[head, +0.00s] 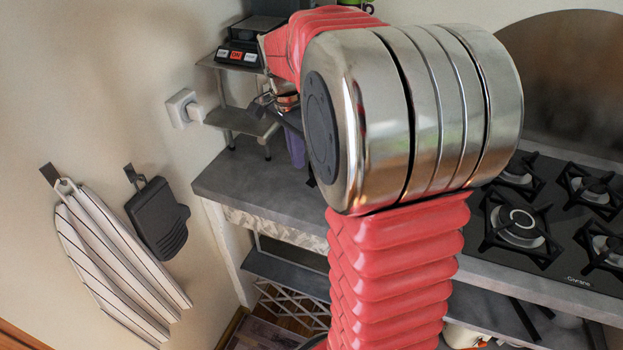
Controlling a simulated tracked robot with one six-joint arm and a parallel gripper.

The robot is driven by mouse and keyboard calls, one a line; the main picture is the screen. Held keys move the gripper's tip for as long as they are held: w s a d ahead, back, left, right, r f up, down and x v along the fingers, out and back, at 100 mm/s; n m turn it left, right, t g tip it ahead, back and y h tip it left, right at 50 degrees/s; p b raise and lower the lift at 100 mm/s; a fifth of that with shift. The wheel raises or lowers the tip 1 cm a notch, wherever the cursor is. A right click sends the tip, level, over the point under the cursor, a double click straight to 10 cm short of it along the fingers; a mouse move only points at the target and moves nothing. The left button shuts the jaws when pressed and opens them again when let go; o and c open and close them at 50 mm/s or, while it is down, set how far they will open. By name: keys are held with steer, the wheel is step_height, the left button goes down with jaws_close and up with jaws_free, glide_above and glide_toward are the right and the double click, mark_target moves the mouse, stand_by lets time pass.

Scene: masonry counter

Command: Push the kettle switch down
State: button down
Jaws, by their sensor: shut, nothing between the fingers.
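No kettle or kettle switch can be made out in the head view. My red-sleeved arm and its large metal joint cover the middle of the picture and hide part of the counter and wall behind them. My gripper cannot be made out; the far end of the arm is behind the joint or lost among small dark parts near the shelf.
A grey counter (237,183) runs behind my arm, with a black gas hob (560,245) at right. A small shelf (238,121) holds a black device with buttons (238,55). A wall socket (183,108), striped towel (115,265) and black mitt (158,218) are at left.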

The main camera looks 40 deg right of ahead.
step_height(320, 180, up, 7)
steer(key=shift+a+f, duration=0.2)
steer(key=shift+a, duration=0.15)
steer(key=s+a+f+n+t, duration=0.2)
steer(key=s+a+n, duration=0.6)
steer(key=a, duration=0.1)
steer(key=s+a+f+n+t+y, duration=0.1)
steer(key=s+a+f+n+t, duration=0.1)
steer(key=s+a+n, duration=0.6)
steer(key=a+n+t, duration=0.1)
steer(key=a, duration=0.1)
steer(key=shift+s+a+n+t, duration=0.3)
steer(key=shift+s, duration=0.1)
